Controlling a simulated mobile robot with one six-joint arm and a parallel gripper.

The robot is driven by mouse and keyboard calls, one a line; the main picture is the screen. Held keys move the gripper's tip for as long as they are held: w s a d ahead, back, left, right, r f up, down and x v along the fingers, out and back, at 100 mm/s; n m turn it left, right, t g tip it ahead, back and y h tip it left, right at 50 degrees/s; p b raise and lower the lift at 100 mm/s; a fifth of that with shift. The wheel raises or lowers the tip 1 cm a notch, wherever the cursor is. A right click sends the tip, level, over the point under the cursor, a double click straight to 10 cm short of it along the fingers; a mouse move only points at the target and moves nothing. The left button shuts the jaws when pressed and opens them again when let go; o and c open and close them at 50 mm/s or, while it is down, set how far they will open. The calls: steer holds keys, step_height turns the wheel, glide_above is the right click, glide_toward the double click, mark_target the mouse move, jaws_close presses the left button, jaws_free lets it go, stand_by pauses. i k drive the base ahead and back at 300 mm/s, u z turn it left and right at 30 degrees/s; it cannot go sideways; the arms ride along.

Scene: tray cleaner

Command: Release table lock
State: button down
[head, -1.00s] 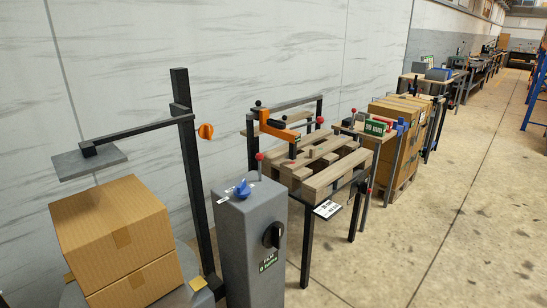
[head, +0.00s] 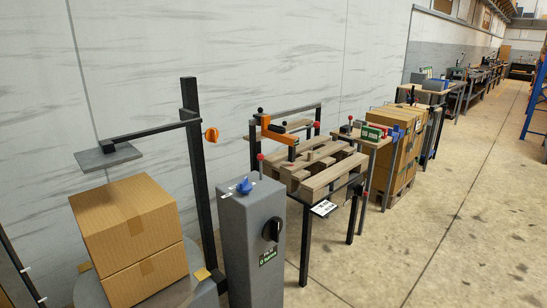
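My gripper is not in view. No part is readable as the table lock, so I cannot tell which fitting it is. A round grey table (head: 196,294) at the lower left carries two stacked cardboard boxes (head: 128,220). A small yellow tab (head: 201,275) sits at the table's edge beside the dark post. A grey control pillar (head: 238,235) stands to the right, with a blue knob (head: 244,186) on top, a black rotary knob (head: 271,229) on its front and a red-tipped lever (head: 261,166) behind. An orange knob (head: 211,135) is on the dark post (head: 195,150).
A grey plate (head: 107,156) hangs from an arm above the boxes. Right of the pillar stands a bench with a wooden pallet (head: 320,170) and an orange clamp (head: 275,133). Stacked cartons (head: 395,160) are farther back. The concrete floor (head: 450,220) at right is clear.

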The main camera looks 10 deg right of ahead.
mark_target(261, 156)
steer(key=u, duration=0.15)
steer(key=i, duration=0.9)
steer(key=u, duration=4.85)
steer(key=i, duration=0.15)
steer(key=z, duration=2.95)
